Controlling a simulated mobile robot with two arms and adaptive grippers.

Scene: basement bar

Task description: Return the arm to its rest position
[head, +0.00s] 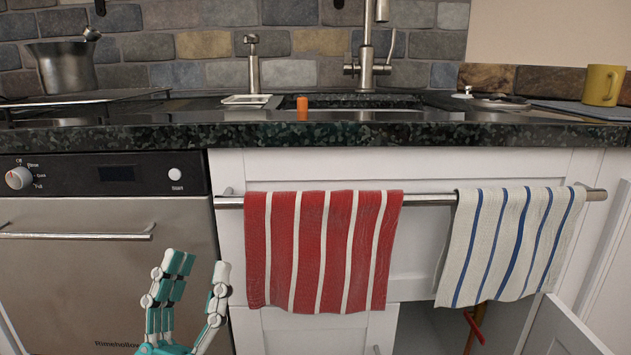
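My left gripper (197,276) shows at the lower left, in front of the dishwasher's right edge. Its teal and white fingers point upward and stand apart with nothing between them. It is left of the red and white striped towel (322,250) and does not appear to touch it. My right gripper is not in view.
A metal bar (428,199) below the dark counter (350,134) holds the red towel and a blue-striped white towel (512,245). The dishwasher (90,270) is shut. A cabinet door (562,330) stands open at the lower right. A yellow mug (600,85) sits on the counter.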

